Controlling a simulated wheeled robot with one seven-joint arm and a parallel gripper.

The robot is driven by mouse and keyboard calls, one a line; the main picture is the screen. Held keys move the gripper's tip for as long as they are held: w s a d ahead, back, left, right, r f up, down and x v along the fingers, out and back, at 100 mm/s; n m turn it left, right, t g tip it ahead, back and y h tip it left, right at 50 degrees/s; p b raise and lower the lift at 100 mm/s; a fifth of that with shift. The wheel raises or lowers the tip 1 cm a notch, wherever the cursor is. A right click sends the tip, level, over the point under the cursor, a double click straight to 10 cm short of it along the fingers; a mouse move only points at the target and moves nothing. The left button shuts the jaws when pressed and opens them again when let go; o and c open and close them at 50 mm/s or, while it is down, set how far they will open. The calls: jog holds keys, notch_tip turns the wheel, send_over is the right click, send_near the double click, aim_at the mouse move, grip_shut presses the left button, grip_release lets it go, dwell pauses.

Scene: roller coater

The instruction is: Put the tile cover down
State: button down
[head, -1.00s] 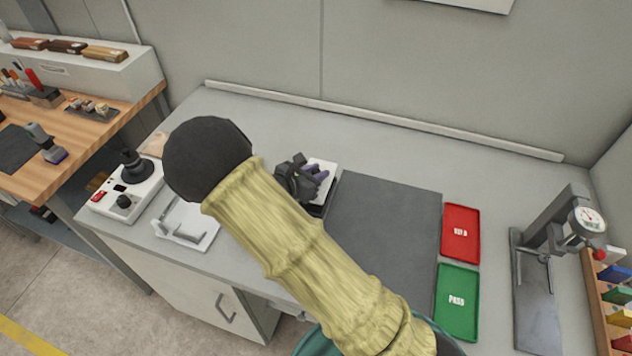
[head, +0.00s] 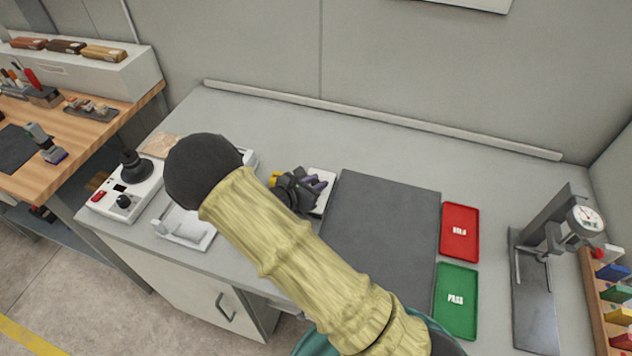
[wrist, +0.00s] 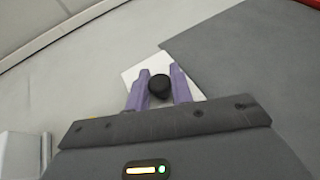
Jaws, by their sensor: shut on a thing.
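My gripper (head: 312,185) is over the counter just left of the dark mat, with its purple fingers pointing right. In the wrist view its fingers (wrist: 160,82) are shut on the round black knob of the tile cover (wrist: 159,86). A flat white square (wrist: 134,72) shows around and beyond the knob; it also shows in the head view (head: 321,202), beside the mat's left edge. I cannot tell whether this square is the cover's plate or lies under it, nor whether it touches the counter.
The dark mat (head: 382,225) is bare. Red (head: 460,232) and green (head: 457,300) trays lie to its right, then a dial gauge stand (head: 540,270). A joystick box (head: 125,195) and a white holder (head: 185,238) stand left. Counter behind the mat is clear.

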jog(key=shift+s+d+f+b, duration=0.15)
jog(key=shift+f+b, duration=0.2)
jog(key=shift+f, duration=0.2)
jog(key=c, duration=1.2)
grip_release()
jog(key=shift+f, duration=0.1)
jog(key=shift+c, duration=0.2)
jog(key=shift+a, duration=0.35)
jog(key=shift+r+p, duration=0.3)
jog(key=shift+r, duration=0.05)
jog(key=v, duration=0.3)
jog(key=b+v, duration=0.1)
jog(key=v, duration=0.3)
jog(key=shift+s+r, duration=0.1)
jog(key=shift+r, duration=0.35)
